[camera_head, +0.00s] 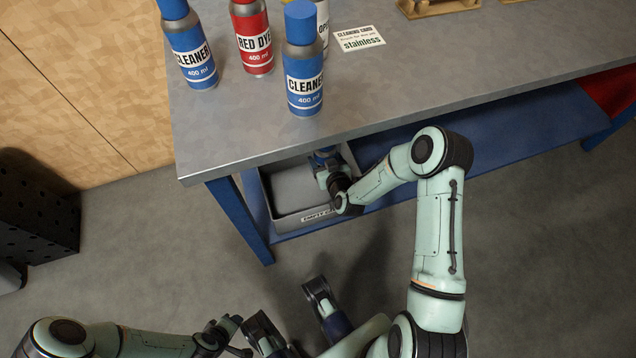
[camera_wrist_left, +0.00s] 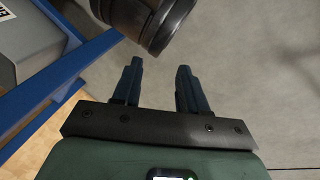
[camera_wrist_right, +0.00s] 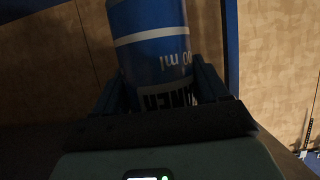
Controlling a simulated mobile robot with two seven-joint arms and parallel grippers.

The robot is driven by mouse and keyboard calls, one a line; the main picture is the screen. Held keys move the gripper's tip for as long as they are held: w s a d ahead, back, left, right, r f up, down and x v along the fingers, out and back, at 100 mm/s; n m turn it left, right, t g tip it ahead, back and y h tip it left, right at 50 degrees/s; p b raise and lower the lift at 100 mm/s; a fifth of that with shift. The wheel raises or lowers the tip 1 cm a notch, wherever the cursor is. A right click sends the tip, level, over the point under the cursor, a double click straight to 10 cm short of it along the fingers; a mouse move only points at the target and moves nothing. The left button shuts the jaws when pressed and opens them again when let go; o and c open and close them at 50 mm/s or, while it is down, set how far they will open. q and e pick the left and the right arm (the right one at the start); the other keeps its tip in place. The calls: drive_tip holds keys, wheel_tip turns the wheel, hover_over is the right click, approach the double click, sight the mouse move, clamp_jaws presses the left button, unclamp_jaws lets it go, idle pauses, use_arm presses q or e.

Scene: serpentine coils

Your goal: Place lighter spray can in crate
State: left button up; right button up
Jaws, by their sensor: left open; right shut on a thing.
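My right gripper (camera_wrist_right: 160,90) is shut on a blue CLEANER spray can (camera_wrist_right: 150,30), which fills the middle of the right wrist view. In the head view my right arm reaches below the tabletop. The right gripper, with a bit of the blue can (camera_head: 325,154), is over the right part of the grey crate (camera_head: 290,185). The can's lower end is hidden, so I cannot tell whether it touches the crate. My left gripper (camera_wrist_left: 160,80) is open and empty in the left wrist view, away from the crate, whose corner (camera_wrist_left: 30,40) shows at top left.
On the grey tabletop (camera_head: 230,125) stand two blue CLEANER cans (camera_head: 190,55) (camera_head: 304,80), a red RED DYE can (camera_head: 254,45) and a partly hidden white can (camera_head: 322,20). A stainless card (camera_head: 358,39) lies beside them. The crate stands on a blue lower shelf (camera_head: 490,140).

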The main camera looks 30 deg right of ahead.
wheel_tip(320, 180, down, 8)
drive_tip(key=shift+f+b, duration=0.1)
drive_tip(key=shift+b, duration=0.95)
use_arm(q)
drive_tip(key=s+a+f+g+b, duration=0.1)
drive_tip(key=s+a+f+b, duration=0.1)
drive_tip(key=f, duration=0.5)
drive_tip(key=shift+s+a+f+n+g+y+b, duration=0.3)
drive_tip(key=shift+s+f, duration=0.1)
drive_tip(key=shift+s, duration=0.4)
use_arm(e)
wheel_tip(320, 180, down, 8)
use_arm(q)
drive_tip(key=shift+f, duration=0.1)
use_arm(e)
drive_tip(key=shift+f+b, duration=0.4)
drive_tip(key=shift+f, duration=0.1)
drive_tip(key=o, duration=1.1)
use_arm(q)
drive_tip(key=shift+s+f+g, duration=0.3)
drive_tip(key=shift+s+f, duration=0.1)
drive_tip(key=shift+s, duration=0.3)
